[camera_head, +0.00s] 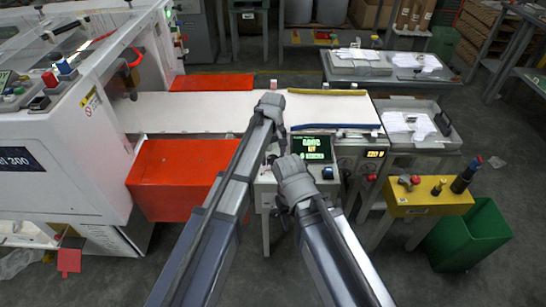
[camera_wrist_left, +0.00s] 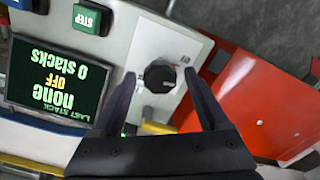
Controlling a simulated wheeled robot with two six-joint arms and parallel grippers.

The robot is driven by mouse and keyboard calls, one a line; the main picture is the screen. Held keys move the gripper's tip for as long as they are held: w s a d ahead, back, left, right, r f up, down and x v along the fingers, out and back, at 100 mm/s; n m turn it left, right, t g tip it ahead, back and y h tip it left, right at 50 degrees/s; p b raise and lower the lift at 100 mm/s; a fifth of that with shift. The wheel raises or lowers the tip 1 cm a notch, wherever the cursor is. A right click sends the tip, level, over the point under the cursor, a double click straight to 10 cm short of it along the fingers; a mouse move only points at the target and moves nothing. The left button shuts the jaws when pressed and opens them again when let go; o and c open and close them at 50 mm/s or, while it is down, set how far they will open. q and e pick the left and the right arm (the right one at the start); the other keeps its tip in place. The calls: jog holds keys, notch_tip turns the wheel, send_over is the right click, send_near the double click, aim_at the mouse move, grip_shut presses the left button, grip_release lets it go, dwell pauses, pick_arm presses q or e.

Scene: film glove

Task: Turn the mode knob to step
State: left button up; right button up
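The mode knob (camera_wrist_left: 160,76) is a dark round knob on a light plate of the control panel in the left wrist view. My left gripper (camera_wrist_left: 159,80) is open, with one finger on each side of the knob and a small gap showing on both sides. In the head view my left gripper (camera_head: 275,150) points down at the panel, and the knob is hard to make out there. The green STEP button (camera_wrist_left: 91,18) is near the screen (camera_wrist_left: 58,82), which reads "none", "OFF" and "0 stacks". My right arm's wrist (camera_head: 294,180) is just in front of the panel; its fingers are hidden.
The screen also shows in the head view (camera_head: 312,148), close to both arms. A blue button (camera_head: 328,173) is below it. A red box (camera_head: 175,178) stands left of the panel. A yellow box (camera_head: 428,197) and a green bin (camera_head: 470,238) stand to the right.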

pick_arm(q)
grip_shut()
dwell(0.4)
jog(key=shift+m, duration=0.3)
jog(key=m, duration=0.5)
jog(key=shift+m, duration=0.3)
jog(key=m, duration=0.5)
jog(key=shift+a, duration=0.1)
jog(key=shift+m, duration=0.4)
jog(key=shift+o, duration=0.7)
grip_release()
